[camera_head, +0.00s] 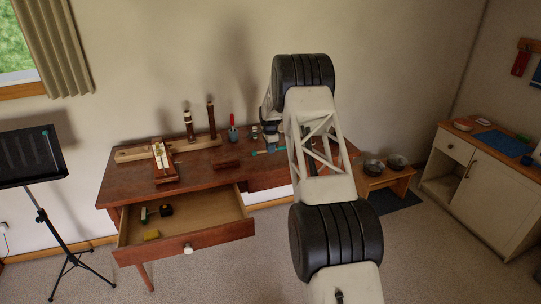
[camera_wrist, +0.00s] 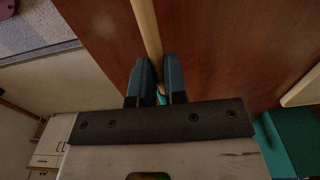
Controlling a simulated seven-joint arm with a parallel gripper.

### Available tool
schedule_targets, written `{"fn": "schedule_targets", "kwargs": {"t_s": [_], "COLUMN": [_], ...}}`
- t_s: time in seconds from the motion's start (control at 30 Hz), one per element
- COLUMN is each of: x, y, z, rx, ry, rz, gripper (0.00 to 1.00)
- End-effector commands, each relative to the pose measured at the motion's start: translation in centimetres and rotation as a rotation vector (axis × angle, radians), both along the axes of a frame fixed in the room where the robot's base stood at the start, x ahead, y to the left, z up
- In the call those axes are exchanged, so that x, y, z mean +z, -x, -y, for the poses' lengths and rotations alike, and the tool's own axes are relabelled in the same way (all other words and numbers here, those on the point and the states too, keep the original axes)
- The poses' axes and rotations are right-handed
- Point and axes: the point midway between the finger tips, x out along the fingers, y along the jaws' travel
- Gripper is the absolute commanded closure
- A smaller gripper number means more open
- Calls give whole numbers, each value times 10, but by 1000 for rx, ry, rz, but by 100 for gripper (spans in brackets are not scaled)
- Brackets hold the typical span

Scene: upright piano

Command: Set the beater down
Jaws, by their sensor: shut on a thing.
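The beater (camera_wrist: 148,28) shows in the wrist view as a pale wooden stick running up from between my fingers. My gripper (camera_wrist: 159,62) is shut on it, with one dark finger on each side. A bit of teal shows low between the fingers; I cannot tell what it belongs to. The red-brown desk top lies behind the stick, and I cannot tell whether the stick touches it. In the head view my gripper (camera_head: 271,141) is low over the right half of the desk (camera_head: 222,180), partly hidden by my arm. The beater is not clear there.
A cup with a red-handled tool (camera_head: 233,134) and a dark wooden block (camera_head: 227,165) are left of my gripper. The drawer (camera_head: 188,222) is open. Two bowls (camera_head: 385,165) sit on a stool at right.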

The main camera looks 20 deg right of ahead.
Motion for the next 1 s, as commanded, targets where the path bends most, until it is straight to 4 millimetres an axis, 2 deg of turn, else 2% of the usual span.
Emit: {"fn": "schedule_targets", "kwargs": {"t_s": [0.33, 0.87, 0.9, 1.0], "x": [-30, -36, -36, -36], "y": [0, 0, 0, 0], "z": [0, 0, 0, 0], "rx": [0, 0, 0, 0], "ry": [0, 0, 0, 0], "rz": [0, 0, 0, 0], "gripper": [100, 100, 83, 67]}}
